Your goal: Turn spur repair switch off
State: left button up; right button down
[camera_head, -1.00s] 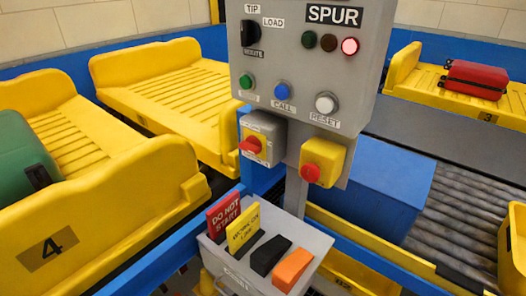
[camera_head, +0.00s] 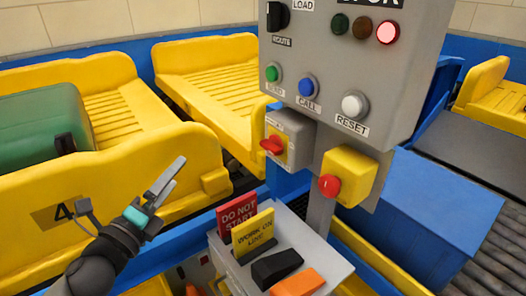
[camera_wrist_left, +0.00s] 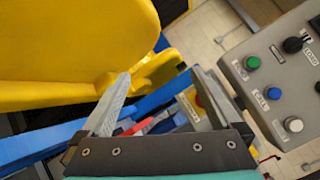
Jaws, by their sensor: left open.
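The switch I take for the spur repair switch is a red rotary handle on a yellow plate (camera_head: 272,146), on a grey box at the lower left of the panel. Its label is too small to read, and I cannot tell its exact setting. My left gripper (camera_head: 177,171) is open and empty, left of the switch and apart from it, in front of the yellow tray marked 4. In the left wrist view the open fingers (camera_wrist_left: 160,75) point toward the blue rail. A yellow and red part shows there, partly behind the right finger; I cannot tell which control it is.
A grey control panel (camera_head: 335,75) carries a lit red lamp and several buttons. A yellow box with a red mushroom button (camera_head: 347,178) sits right of the switch. Below stands a grey holder with a red card (camera_head: 237,214) and a yellow card (camera_head: 254,232). A green case (camera_head: 45,125) lies on the left tray.

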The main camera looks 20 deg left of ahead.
pick_arm(q)
jog(key=d+r+m+h, duration=0.3)
jog(key=m+h, duration=0.3)
jog(key=m, duration=0.4)
jog(key=m+g+h, duration=0.4)
jog(key=m+g, duration=0.1)
jog(key=m, duration=0.4)
send_near(266, 149)
jog(key=x, duration=0.2)
jog(key=p+x, duration=0.2)
jog(key=x, duration=0.2)
jog(key=shift+d+r, duration=0.1)
jog(key=shift+r, duration=0.05)
jog(key=shift+p+x, duration=0.3)
jog(key=shift+x, duration=0.5)
jog(key=shift+w+d, duration=0.2)
jog(key=shift+w, duration=0.15)
pick_arm(e)
jog(key=shift+s+a+r+g, duration=0.15)
jog(key=shift+s+a+r, duration=0.2)
jog(key=shift+s+r, duration=0.3)
jog(key=shift+s+a+r+g, duration=0.15)
jog(key=shift+s+a+r, duration=0.15)
jog(key=shift+s+r, duration=0.3)
pick_arm(q)
jog(key=shift+c, duration=0.3)
pick_arm(e)
jog(key=shift+f, duration=0.1)
